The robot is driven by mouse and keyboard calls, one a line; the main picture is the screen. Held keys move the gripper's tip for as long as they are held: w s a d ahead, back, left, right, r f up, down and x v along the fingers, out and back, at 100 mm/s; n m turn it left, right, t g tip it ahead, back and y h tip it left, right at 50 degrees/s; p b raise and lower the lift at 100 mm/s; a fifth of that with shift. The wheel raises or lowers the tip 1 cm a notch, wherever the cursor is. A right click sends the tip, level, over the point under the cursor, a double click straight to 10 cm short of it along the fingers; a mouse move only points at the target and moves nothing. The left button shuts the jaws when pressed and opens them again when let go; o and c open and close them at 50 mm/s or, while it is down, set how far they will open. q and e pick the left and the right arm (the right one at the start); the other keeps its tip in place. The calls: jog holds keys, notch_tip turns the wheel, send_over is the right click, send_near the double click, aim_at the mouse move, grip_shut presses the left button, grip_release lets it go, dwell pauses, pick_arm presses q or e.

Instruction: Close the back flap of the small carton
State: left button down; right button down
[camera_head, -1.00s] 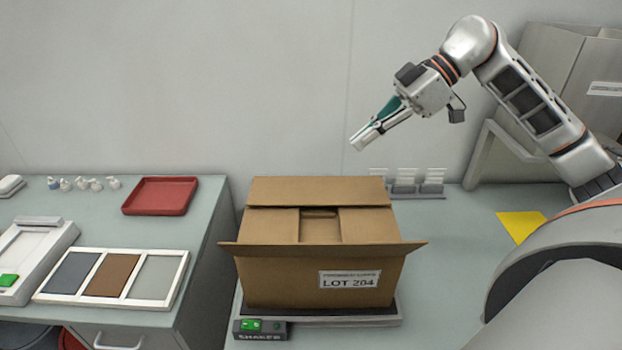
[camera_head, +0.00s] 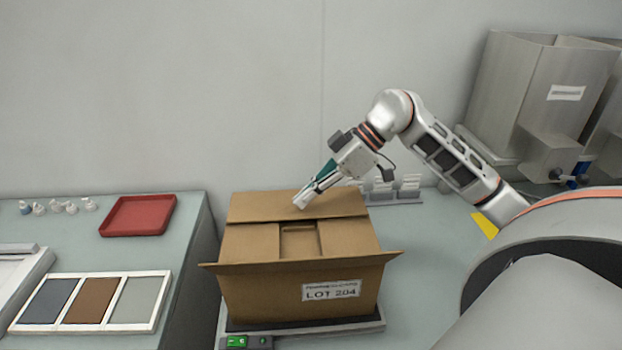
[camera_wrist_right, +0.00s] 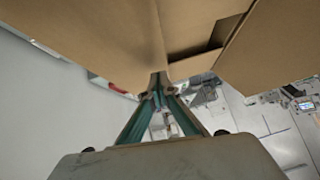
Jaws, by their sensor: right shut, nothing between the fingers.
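The small carton (camera_head: 262,292) is brown cardboard with a "LOT 204" label on its front. Its back flap (camera_head: 255,206) leans forward over the rear of the top, above the folded-in side flaps (camera_head: 250,243); I cannot tell whether it lies fully flat. The front flap (camera_head: 300,266) sticks out toward me. A small gap shows between the side flaps. My right gripper (camera_head: 301,203) is shut and empty, its tips at the middle of the back flap. In the right wrist view, the fingertips (camera_wrist_right: 158,82) meet the cardboard. My left gripper is out of view.
The carton stands on a scale (camera_head: 345,328). Small white holders (camera_head: 395,190) stand behind it on the right. A red tray (camera_head: 138,215) and a three-part panel (camera_head: 92,302) lie on the left table. Steel bins (camera_head: 535,95) stand at the back right.

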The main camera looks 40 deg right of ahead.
jog(key=shift+f, duration=0.55)
